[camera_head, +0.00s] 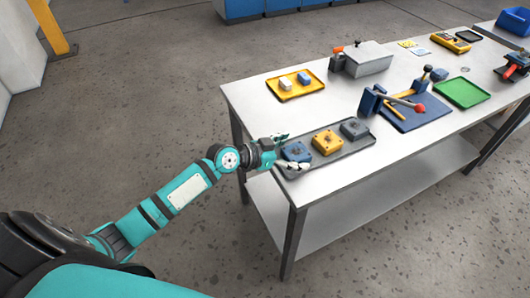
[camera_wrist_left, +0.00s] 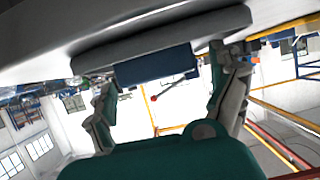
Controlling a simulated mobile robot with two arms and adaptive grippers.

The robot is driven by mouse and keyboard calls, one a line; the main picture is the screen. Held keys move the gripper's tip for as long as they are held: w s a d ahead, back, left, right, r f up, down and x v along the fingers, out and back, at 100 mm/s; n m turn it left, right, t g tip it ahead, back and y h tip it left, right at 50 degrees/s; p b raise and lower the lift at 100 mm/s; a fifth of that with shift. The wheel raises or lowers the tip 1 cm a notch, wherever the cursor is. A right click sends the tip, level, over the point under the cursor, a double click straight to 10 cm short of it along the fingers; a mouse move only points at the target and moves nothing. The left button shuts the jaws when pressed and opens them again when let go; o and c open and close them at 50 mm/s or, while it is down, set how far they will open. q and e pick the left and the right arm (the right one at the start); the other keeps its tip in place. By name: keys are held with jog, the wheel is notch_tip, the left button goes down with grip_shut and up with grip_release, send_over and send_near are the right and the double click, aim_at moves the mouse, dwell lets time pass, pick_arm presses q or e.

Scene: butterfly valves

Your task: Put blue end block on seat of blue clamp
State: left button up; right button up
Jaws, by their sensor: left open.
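The blue end block (camera_head: 296,152) sits at the near left end of a long grey tray, beside a yellow block (camera_head: 327,142) and a grey-blue block (camera_head: 354,128). My left gripper (camera_head: 289,150) is open, its fingers on either side of the blue end block. In the left wrist view the picture is tilted over, and the blue end block (camera_wrist_left: 155,65) shows between the spread fingers (camera_wrist_left: 165,100); I cannot tell whether they touch it. The blue clamp (camera_head: 370,101) stands further right, with a red-knobbed lever; its seat is not clear. My right gripper is not in view.
The grey tray (camera_head: 340,155) lies near the table's front edge. A yellow tray (camera_head: 283,95) with small blocks, a grey box (camera_head: 369,60), a green tray (camera_head: 462,93) and a red clamp (camera_head: 515,68) also stand on the table. Bare tabletop lies behind the grey tray.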

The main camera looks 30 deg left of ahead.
aim_at(287, 155)
pick_arm(q)
jog(key=s+a, duration=0.1)
jog(key=s+a+b, duration=0.1)
jog(key=s, duration=0.1)
jog(key=shift+a+r, duration=0.2)
jog(key=b+v, duration=0.3)
jog(key=v, duration=1)
jog(key=shift+r, duration=0.3)
jog(key=shift+w+d, duration=0.1)
jog(key=shift+d, duration=0.05)
